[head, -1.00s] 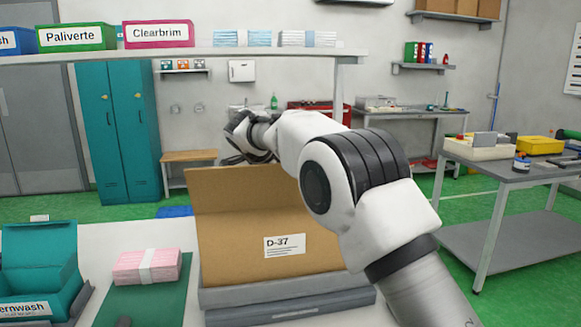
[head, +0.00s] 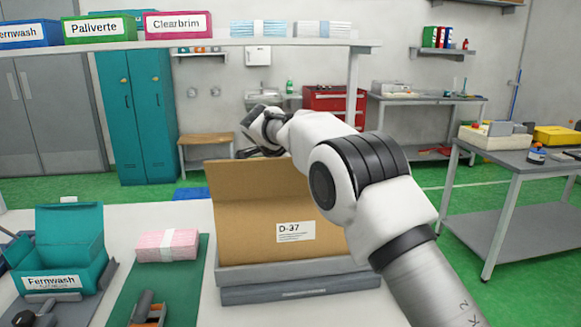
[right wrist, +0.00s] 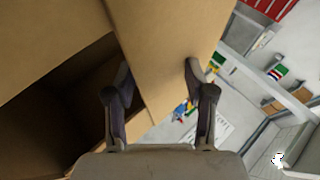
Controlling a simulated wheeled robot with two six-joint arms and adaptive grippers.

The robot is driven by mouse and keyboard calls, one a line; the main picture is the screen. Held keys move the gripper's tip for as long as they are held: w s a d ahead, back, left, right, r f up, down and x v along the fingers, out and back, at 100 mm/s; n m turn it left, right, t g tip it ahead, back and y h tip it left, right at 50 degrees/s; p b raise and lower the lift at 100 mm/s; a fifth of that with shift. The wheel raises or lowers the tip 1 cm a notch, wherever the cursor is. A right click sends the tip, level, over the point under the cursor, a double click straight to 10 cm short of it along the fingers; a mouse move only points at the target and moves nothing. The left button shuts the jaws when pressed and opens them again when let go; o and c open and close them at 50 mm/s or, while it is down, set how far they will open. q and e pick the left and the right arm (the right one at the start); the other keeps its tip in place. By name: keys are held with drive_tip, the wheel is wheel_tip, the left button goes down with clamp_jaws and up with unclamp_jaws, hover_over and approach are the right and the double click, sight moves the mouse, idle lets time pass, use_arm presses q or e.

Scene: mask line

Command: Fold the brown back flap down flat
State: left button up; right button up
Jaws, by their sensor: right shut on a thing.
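The brown carton (head: 248,237), labelled D-37, stands in front of me. Its brown back flap (head: 232,178) stands up behind the labelled panel. My right arm reaches over the carton's right side, and my right gripper (head: 258,146) is at the flap's top edge. In the right wrist view, the flap (right wrist: 165,40) passes between the fingers of the right gripper (right wrist: 157,80), which is shut on it. The carton's dark inside shows at left there. My arm hides the flap's right part in the head view. My left gripper is not in view.
The carton rests on a grey stand (head: 300,290). Left of it are a pink bundle (head: 167,245) on a green mat (head: 190,270), a dark tool (head: 147,310) and a teal Fernwash box (head: 70,230). A shelf (head: 220,48) with boxes is behind.

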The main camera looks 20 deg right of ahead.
drive_tip(key=v, duration=1.1)
drive_tip(key=shift+s+a+r, duration=0.25)
